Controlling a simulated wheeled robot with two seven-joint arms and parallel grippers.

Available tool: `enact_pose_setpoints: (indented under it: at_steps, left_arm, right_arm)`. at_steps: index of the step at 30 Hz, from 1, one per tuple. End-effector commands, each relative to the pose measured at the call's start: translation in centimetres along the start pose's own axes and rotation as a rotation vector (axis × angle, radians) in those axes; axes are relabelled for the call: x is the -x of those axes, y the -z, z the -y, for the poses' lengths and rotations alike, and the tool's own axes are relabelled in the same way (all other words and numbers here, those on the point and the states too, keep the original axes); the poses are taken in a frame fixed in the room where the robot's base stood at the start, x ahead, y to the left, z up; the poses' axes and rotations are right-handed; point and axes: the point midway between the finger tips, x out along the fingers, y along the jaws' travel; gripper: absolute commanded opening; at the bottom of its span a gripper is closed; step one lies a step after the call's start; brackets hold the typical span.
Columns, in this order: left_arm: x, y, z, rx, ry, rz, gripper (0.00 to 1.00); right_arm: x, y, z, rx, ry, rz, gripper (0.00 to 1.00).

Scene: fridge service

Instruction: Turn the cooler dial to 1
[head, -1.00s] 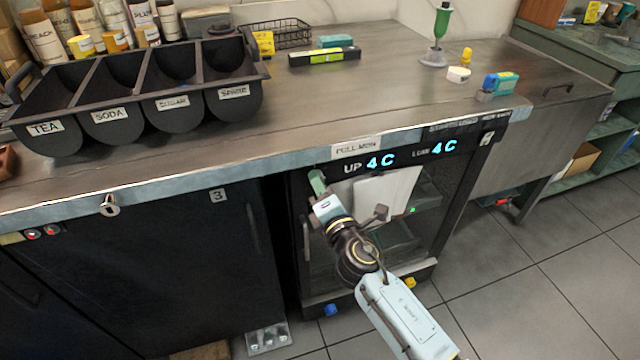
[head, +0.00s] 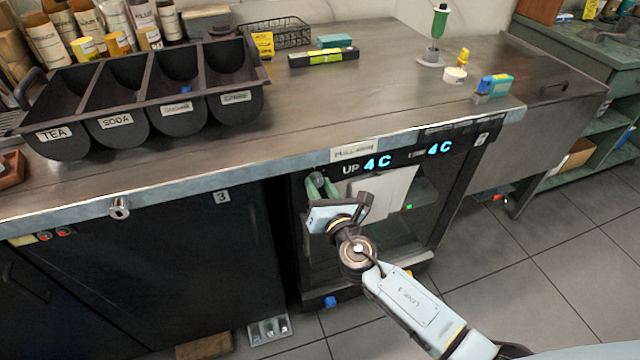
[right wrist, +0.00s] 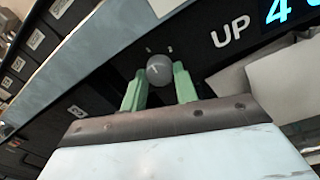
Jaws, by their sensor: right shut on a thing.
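The cooler dial (right wrist: 159,69) is a small round grey knob on the dark front panel, left of the "UP" display. It also shows in the head view (head: 318,178) at the panel's upper left. A faint light mark crosses its face, and small pale ticks sit above it; I cannot read any number. My right gripper (right wrist: 160,84) has its green fingers on either side of the dial and is shut on it. In the head view, my right gripper (head: 319,186) reaches up to the panel from below. My left gripper is not in view.
The cooler's displays (head: 378,163) read 4 C for both UP and LOW. A white sheet (head: 385,192) hangs on the glass door right of my gripper. The steel counter edge (head: 240,186) runs just above the panel. A black bin rack (head: 150,75) stands on the counter.

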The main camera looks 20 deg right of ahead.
Motion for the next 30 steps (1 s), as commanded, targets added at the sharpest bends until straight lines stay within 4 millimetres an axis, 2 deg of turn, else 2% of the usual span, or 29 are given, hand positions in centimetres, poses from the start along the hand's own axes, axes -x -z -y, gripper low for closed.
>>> enact_pose_setpoints:
  at_steps: [9,22,23,27,30]
  left_arm:
    - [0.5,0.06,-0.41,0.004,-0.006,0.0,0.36]
    - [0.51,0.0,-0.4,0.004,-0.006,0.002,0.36]
    - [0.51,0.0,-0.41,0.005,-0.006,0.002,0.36]
    - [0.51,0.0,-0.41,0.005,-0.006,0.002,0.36]
    - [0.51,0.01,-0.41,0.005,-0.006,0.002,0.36]
  right_arm:
    - [0.01,0.03,-0.01,0.078,0.0,-0.005,0.07]
    - [0.02,0.07,0.0,0.086,0.0,-0.005,0.07]
    - [0.02,0.07,0.01,0.085,0.0,-0.005,0.33]
    - [0.02,0.06,0.01,0.084,0.0,-0.005,0.51]
    - [0.01,0.04,0.01,0.084,0.001,-0.004,0.51]
